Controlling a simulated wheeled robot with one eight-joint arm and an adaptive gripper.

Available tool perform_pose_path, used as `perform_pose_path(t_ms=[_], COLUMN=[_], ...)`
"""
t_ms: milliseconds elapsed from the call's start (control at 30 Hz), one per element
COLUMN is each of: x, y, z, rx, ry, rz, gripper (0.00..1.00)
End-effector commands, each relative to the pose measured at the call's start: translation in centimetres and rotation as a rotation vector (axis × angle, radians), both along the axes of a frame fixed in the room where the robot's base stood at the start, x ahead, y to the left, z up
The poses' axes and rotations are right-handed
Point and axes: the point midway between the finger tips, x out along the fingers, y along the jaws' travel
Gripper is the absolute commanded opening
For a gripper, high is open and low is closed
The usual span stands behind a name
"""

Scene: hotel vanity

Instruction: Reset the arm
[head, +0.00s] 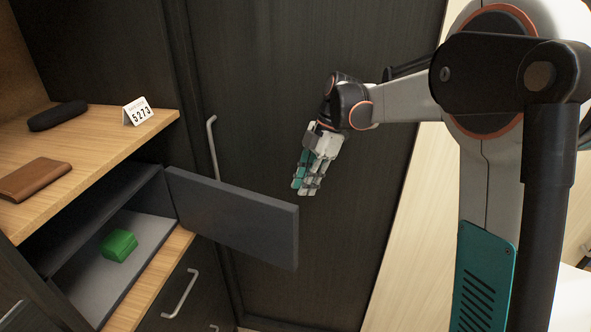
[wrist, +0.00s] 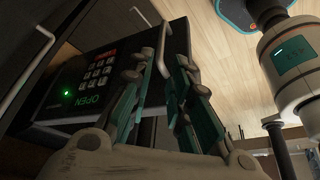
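My gripper (head: 308,172) hangs in the air in front of the dark wardrobe doors, to the right of the open safe door. In the wrist view my gripper's two fingers (wrist: 160,95) are seen close up with a gap between them and nothing held. The safe door (head: 235,215) stands swung open to the right. Its keypad face (wrist: 88,88) shows in the wrist view with a lit green light and the word OPEN. My gripper is apart from the door in the head view.
Inside the open safe (head: 78,277) lies a green block-like item (head: 119,245). On the wooden shelf (head: 90,142) above are a brown wallet (head: 34,180), a dark case (head: 57,115) and a white number card (head: 137,111). Metal handles (head: 180,294) stick out from the dark fronts.

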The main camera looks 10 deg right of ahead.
Motion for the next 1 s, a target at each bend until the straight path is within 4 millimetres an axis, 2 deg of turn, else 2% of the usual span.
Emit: perform_pose_path(t_ms=[167, 333, 567, 767, 1000], x=[-2.0, -5.4, -10.5, -15.0, -20.1], y=[0.0, -0.2, -0.8, -1.5, -2.4], z=[1.0, 2.5, 3.5, 3.3, 1.8], rx=[-0.041, -0.100, -0.136, -0.118, -0.034], ry=[-0.001, -0.012, -0.045, -0.082, -0.126], rz=[-0.130, -0.388, -0.750, -1.059, -1.413], gripper=[0.18, 0.18, 0.18, 0.18, 0.18])
